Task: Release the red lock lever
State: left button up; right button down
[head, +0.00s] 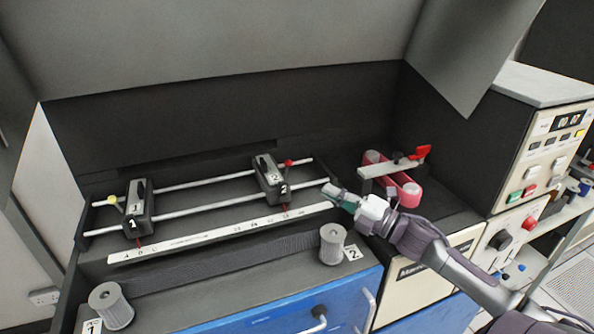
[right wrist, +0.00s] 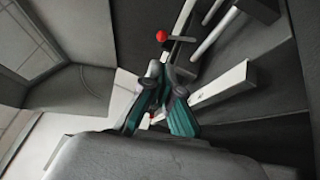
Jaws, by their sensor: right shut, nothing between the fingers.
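A small lever with a red ball knob (head: 288,162) sits beside the black slider block marked 2 (head: 268,180), on two silver rails. In the right wrist view a red ball knob (right wrist: 162,36) on a thin dark stem shows just beyond my fingertips. My right gripper (head: 330,192) has teal fingers and is near the right ends of the rails, to the right of block 2. In the right wrist view its fingers (right wrist: 164,74) are shut with nothing between them. Whether they touch the lever cannot be told. My left gripper is not in view.
Block 1 (head: 137,208) with a yellow knob (head: 112,200) is on the left of the rails. A white scale strip (head: 190,240) runs in front. Grey spools (head: 333,245) stand on the front ledge. A red-handled pink device (head: 402,187) is right of the rails.

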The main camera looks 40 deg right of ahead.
jog(key=p, duration=0.2)
send_near(287, 170)
jog(key=w+a+r, duration=0.1)
jog(key=w, duration=0.1)
jog(key=w+a+r, duration=0.1)
jog(key=a+r, duration=0.1)
jog(key=shift+w+a, duration=0.15)
jog(key=shift+w, duration=0.2)
jog(key=shift+w+a, duration=0.2)
jog(key=shift+w, duration=0.25)
